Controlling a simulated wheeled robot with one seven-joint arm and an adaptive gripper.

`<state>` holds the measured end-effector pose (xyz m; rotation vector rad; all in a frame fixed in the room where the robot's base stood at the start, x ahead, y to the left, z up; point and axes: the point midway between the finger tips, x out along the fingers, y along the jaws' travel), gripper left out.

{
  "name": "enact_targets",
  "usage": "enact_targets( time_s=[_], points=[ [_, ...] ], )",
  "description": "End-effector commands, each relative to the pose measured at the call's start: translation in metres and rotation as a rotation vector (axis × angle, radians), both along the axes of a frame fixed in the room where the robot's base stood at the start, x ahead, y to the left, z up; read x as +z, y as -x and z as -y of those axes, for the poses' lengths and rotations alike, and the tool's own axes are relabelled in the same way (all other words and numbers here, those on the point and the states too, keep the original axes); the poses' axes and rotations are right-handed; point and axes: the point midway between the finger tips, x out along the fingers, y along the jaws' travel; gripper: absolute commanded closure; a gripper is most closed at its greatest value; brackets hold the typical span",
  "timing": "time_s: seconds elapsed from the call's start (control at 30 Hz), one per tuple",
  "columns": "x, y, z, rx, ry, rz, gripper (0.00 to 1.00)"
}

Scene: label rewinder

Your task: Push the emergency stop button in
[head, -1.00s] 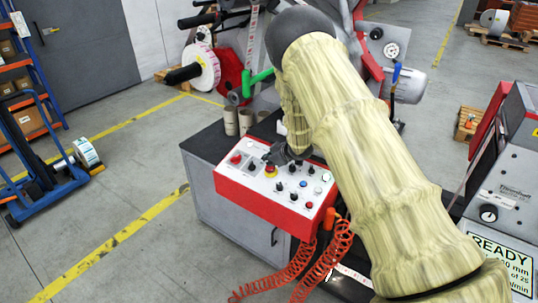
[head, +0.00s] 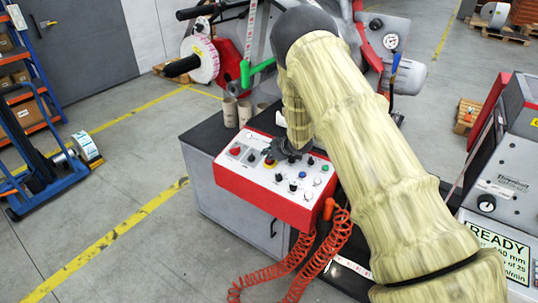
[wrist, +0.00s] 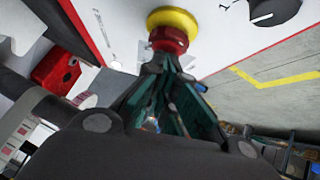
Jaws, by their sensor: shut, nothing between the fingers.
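The emergency stop button is a red mushroom head (wrist: 168,38) on a yellow collar (wrist: 176,18). It fills the top middle of the wrist view. In the head view, its yellow collar (head: 270,164) shows on the white-topped control box (head: 255,186), with the head largely hidden by my gripper. My gripper (wrist: 172,62) is shut and empty. Its fingertips point at the red head and are right at it; I cannot tell whether they touch. In the head view, my gripper (head: 277,152) hangs just above the button, partly covered by my arm.
Another red button (head: 235,151) and several black knobs share the panel. Coiled orange hoses (head: 290,270) hang at the box's front right. Cardboard tubes (head: 230,112) stand behind the box. Open floor lies to the left.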

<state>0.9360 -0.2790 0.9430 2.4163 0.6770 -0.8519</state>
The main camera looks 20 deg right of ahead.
Motion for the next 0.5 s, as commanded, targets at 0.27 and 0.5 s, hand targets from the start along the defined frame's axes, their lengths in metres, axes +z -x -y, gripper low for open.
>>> enact_targets(
  time_s=[0.27, 0.5],
  points=[
    [-0.009, 0.006, 0.001, -0.003, 0.004, -0.015, 1.00],
    [0.016, 0.009, -0.004, -0.002, 0.003, -0.011, 1.00]
  ],
)
